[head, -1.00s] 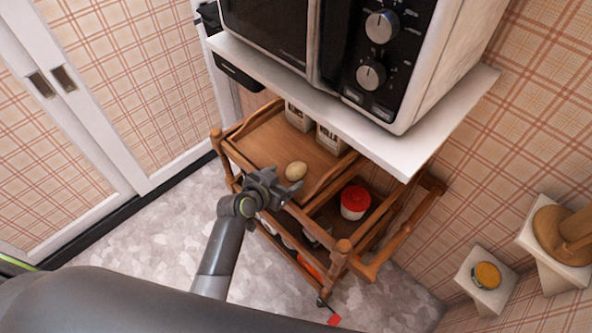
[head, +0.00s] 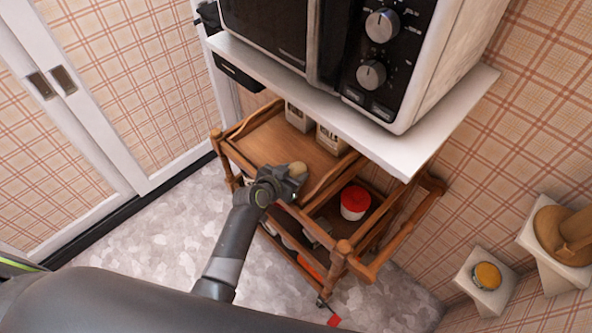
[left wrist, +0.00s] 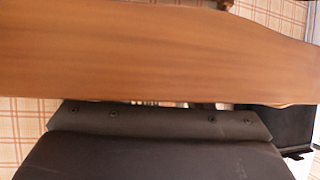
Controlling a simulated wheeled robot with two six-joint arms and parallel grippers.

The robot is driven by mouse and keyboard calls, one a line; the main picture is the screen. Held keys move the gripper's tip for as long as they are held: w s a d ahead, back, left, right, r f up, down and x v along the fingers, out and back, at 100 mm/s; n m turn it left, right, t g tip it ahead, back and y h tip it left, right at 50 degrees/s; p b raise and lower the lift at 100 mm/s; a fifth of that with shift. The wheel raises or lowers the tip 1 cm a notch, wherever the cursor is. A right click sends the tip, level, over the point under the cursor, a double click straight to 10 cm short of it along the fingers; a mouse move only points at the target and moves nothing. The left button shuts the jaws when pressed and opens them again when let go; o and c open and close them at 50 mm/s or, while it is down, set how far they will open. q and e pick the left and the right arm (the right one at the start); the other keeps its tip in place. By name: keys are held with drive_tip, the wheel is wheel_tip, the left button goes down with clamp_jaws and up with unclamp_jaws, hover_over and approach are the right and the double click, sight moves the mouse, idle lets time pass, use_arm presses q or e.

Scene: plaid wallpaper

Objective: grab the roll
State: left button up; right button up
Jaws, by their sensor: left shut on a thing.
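The roll (head: 300,167) is a small tan bread roll on the top wooden tier of the serving cart, seen in the head view. My left gripper (head: 292,176) reaches over the cart's front rail and is shut on the roll, covering part of it. The roll seems to be at the tray surface; I cannot tell whether it is lifted. In the left wrist view a brown wooden board of the cart and my dark gripper body fill the picture, and the roll is hidden. My right gripper is not in view.
The wooden cart (head: 262,150) has rails around its top tier, with two cartons (head: 330,138) at the back. A white shelf (head: 420,140) with a microwave (head: 385,70) overhangs it. A red-lidded jar (head: 355,202) stands on a lower tier. Floor lies clear at left.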

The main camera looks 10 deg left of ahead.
use_arm(q)
drive_tip(key=shift+c, duration=0.7)
